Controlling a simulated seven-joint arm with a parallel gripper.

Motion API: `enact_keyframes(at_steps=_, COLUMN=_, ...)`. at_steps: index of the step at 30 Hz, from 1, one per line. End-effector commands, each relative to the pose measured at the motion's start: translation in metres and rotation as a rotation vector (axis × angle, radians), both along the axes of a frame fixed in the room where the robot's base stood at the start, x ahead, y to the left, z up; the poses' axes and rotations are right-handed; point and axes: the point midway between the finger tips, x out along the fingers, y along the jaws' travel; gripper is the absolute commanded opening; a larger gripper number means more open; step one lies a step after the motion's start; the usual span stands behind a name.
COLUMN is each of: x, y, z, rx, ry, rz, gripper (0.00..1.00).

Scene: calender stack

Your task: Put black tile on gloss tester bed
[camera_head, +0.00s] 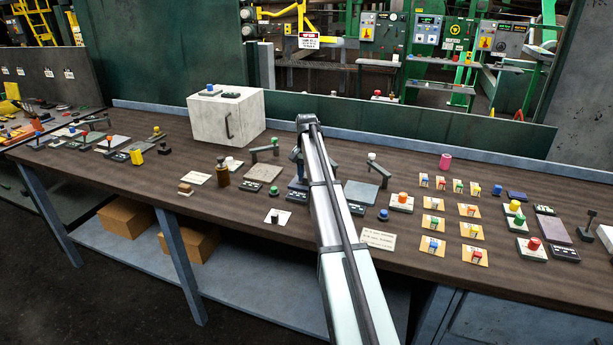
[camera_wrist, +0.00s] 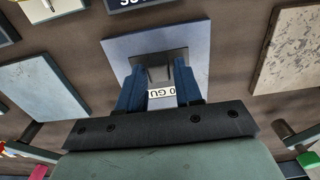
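In the wrist view, my gripper (camera_wrist: 162,82) has two blue fingers with a gap between them, pointing down over a blue-grey square plate (camera_wrist: 118,48). A small dark block (camera_wrist: 160,56), which looks like the black tile, lies between and just beyond the fingertips, over the plate. A white label reading "0 GU" shows between the fingers, partly covered by them. I cannot tell whether the fingers press on the block or whether it rests on the plate.
In the wrist view, a pale plate (camera_wrist: 45,85) lies left and a speckled plate (camera_wrist: 292,50) right. In the head view, a white box with a handle (camera_head: 226,114) stands behind. A grey plate (camera_head: 361,192) and several coloured-knob blocks crowd the bench right of my arm.

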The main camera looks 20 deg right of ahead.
Motion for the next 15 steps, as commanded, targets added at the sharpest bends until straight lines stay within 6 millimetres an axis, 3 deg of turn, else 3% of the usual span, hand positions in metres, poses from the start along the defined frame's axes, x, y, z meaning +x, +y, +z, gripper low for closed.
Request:
enact_keyframes(at_steps=5, x=0.0000, y=0.0000, z=0.0003, rx=0.000, ry=0.000, rz=0.000, gripper=0.52)
enact_keyframes(at_steps=15, x=0.0003, y=-0.0001, z=0.0046, rx=-0.001, ry=-0.001, rz=0.000, gripper=0.52)
